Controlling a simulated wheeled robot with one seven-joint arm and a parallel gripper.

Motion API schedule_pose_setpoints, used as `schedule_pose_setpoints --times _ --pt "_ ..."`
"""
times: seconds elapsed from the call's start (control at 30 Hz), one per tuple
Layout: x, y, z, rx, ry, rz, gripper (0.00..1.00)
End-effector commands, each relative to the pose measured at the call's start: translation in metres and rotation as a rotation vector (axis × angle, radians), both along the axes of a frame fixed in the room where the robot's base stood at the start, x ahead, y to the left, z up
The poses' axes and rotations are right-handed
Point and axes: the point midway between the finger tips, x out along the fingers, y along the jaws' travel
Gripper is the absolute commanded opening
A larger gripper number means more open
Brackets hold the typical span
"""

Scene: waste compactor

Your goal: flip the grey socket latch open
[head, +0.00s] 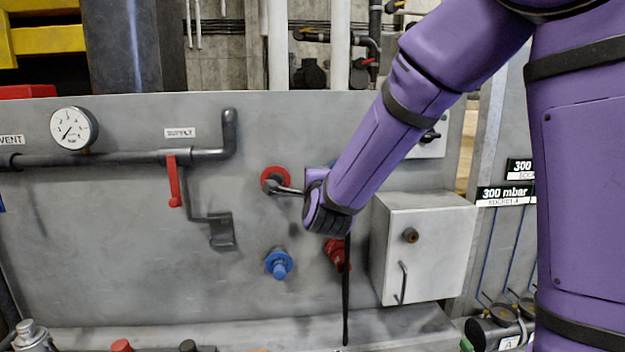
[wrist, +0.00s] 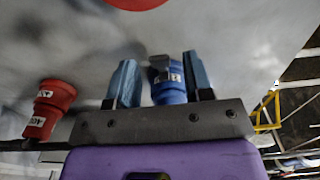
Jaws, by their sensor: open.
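A blue connector (head: 278,264) sits on the grey panel in the head view. A small grey latch piece (wrist: 159,64) is at the connector's top end there, by a white label. I cannot tell if the latch is shut, or if a finger touches it. My gripper is open with nothing clamped. In the head view its fingers are mostly hidden by my purple wrist, which is above and right of the blue connector.
A red connector (head: 335,252) with a hanging black cable is right of the blue one; it also shows in the wrist view (wrist: 48,107). A red round fitting (head: 275,179) with a dark lever is above. A grey box (head: 425,245) stands out at right, a red-handled pipe (head: 173,182) at left.

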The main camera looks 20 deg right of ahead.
Motion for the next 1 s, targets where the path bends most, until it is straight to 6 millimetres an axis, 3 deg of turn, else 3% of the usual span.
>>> schedule_pose_setpoints --times 0.2,0.53,0.57,0.77,1.0 --pt "0.020 -0.003 0.000 0.000 0.000 0.000 0.47" --pt "0.023 -0.004 0.000 0.000 0.000 0.001 0.47" --pt "0.023 -0.004 0.000 0.000 0.000 0.001 0.45" --pt "0.023 -0.004 0.000 0.000 -0.001 0.001 0.00" --pt "0.025 -0.003 0.000 0.000 -0.003 -0.026 0.00"
